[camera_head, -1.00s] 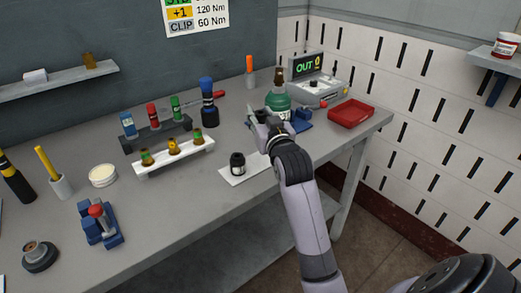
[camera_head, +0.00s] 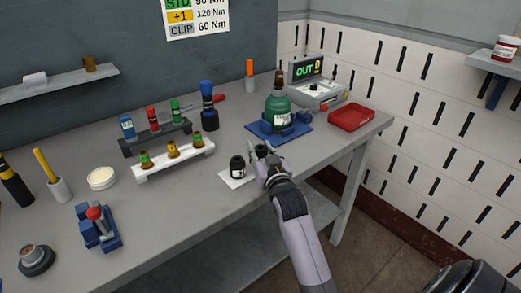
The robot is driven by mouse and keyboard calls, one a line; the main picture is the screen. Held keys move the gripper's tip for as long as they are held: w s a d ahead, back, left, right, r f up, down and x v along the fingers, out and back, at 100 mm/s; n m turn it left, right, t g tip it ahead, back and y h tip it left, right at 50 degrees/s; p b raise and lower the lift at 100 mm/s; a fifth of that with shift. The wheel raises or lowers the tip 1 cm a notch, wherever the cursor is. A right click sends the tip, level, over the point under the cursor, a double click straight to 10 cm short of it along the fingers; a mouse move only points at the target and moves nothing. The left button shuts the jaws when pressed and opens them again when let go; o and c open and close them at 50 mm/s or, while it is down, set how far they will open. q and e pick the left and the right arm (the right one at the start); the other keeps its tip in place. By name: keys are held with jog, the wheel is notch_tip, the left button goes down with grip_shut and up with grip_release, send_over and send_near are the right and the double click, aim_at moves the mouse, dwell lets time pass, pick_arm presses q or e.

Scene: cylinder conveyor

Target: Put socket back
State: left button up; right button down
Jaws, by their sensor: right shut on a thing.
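The black cylinder stands upright on a white pad (camera_head: 230,181). Blue, red and green socket-like pieces (camera_head: 153,118) stand in a dark rack (camera_head: 143,146). A white rack (camera_head: 160,172) in front holds several brown pieces with coloured bands (camera_head: 172,150). I cannot tell which piece is the task's socket. My left gripper is out of view.
A green bottle-shaped body with a brown top (camera_head: 278,108) stands in a blue holder on a blue mat (camera_head: 262,137). A red tray (camera_head: 351,117) and a grey box reading OUT (camera_head: 318,93) are right of it. Bare bench lies between the white rack and pad.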

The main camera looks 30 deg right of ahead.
jog(key=c, duration=1.2)
grip_release()
jog(key=shift+f, duration=0.1)
jog(key=shift+s, duration=0.1)
jog(key=v, duration=1.1)
jog(key=shift+s+a+b, duration=0.1)
jog(key=shift+s+b, duration=0.25)
jog(key=shift+s, duration=0.05)
